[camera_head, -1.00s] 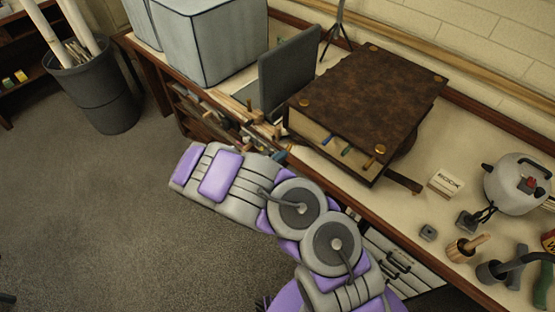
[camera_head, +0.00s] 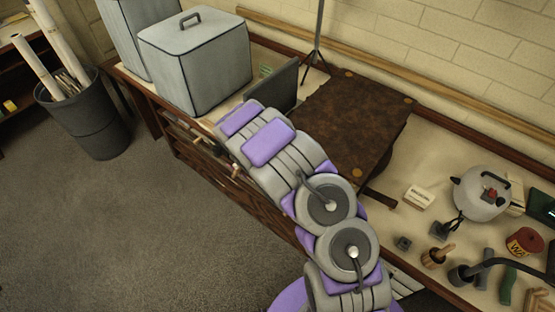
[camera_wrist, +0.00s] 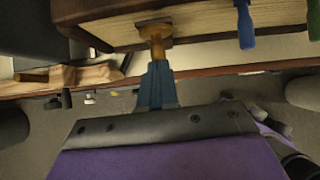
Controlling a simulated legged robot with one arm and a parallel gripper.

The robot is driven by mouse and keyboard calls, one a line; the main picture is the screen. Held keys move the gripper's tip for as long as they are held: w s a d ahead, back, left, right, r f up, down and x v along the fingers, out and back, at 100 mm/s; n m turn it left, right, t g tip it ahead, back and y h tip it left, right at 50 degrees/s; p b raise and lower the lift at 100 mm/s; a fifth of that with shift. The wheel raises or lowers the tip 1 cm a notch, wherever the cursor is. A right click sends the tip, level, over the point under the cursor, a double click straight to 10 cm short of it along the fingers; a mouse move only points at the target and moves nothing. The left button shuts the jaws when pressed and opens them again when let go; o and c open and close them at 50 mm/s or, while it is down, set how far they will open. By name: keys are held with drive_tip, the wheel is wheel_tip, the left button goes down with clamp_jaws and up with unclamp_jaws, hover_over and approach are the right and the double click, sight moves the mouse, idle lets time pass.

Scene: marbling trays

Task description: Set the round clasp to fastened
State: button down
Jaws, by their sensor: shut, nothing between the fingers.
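A large brown book (camera_head: 350,125) with brass corner studs lies on the bench. In the wrist view its cream page edge (camera_wrist: 205,27) is close above my gripper. A brass-coloured round fitting (camera_wrist: 156,32) on that edge, with a short post pointing towards my gripper, looks like the round clasp. My gripper (camera_wrist: 157,72) is shut and empty, its teal fingertips right at the end of the post. I cannot tell whether they touch. Blue (camera_wrist: 245,22) and green (camera_wrist: 314,20) tabs hang from the page edge. In the head view my arm hides the clasp and gripper.
A dark upright panel (camera_head: 272,88) and a grey lidded box (camera_head: 195,60) stand left of the book. A grey kettle-like pot (camera_head: 482,195), a small white block (camera_head: 419,197) and several tools crowd the bench at right.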

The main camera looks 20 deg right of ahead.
drive_tip(key=shift+w+d+r+p, duration=0.35)
drive_tip(key=shift+w+d+p, duration=0.15)
drive_tip(key=shift+p, duration=0.15)
drive_tip(key=shift+s, duration=0.1)
drive_tip(key=s+a+f+p+v, duration=0.1)
drive_tip(key=v, duration=1.1)
drive_tip(key=shift+r, duration=0.2)
drive_tip(key=shift+s+a, duration=0.1)
drive_tip(key=shift+a, duration=0.1)
